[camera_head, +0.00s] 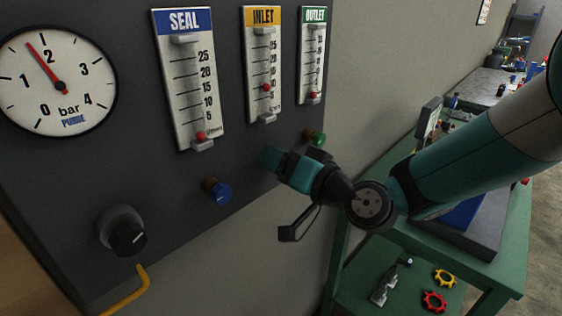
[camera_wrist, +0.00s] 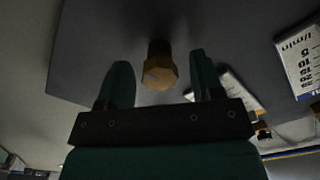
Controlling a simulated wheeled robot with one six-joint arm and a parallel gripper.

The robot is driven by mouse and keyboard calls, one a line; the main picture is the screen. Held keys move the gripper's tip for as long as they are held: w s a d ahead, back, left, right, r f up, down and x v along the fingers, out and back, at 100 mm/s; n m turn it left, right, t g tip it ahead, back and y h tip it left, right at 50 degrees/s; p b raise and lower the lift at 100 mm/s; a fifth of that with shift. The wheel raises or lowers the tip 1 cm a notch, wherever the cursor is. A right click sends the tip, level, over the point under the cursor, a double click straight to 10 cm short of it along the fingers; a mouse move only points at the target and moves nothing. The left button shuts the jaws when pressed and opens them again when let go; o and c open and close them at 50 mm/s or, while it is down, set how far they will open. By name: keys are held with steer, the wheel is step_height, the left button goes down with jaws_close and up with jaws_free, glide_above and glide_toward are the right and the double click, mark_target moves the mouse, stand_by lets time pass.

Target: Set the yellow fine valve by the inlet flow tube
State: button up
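The yellow fine valve (camera_wrist: 160,72) shows in the wrist view as a brassy, faceted knob on the dark panel. In the head view it is hidden behind my gripper (camera_head: 272,158). In the wrist view the two fingers of my gripper (camera_wrist: 161,82) are open, one on each side of the knob, with a visible gap on both sides. The inlet flow tube (camera_head: 261,62) has a yellow label and a vertical scale. Its red float (camera_head: 267,87) sits in the lower half of the scale.
The seal tube (camera_head: 190,80) and its blue knob (camera_head: 218,191) are left; the outlet tube (camera_head: 312,50) and its green knob (camera_head: 317,138) are close on the right. A purge gauge (camera_head: 57,80) and black knob (camera_head: 127,236) are further left. A green workbench (camera_head: 515,250) stands right.

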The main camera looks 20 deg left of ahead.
steer(key=b+v, duration=0.9)
steer(key=v, duration=0.8)
steer(key=shift+d, duration=0.2)
steer(key=s+d+f+n+g+h+p, duration=0.1)
steer(key=s+d+g+h+p, duration=0.4)
steer(key=s+d+h, duration=0.7)
steer(key=s+d+f+g, duration=0.1)
steer(key=d+g, duration=0.1)
steer(key=d, duration=0.2)
steer(key=shift+s, duration=0.4)
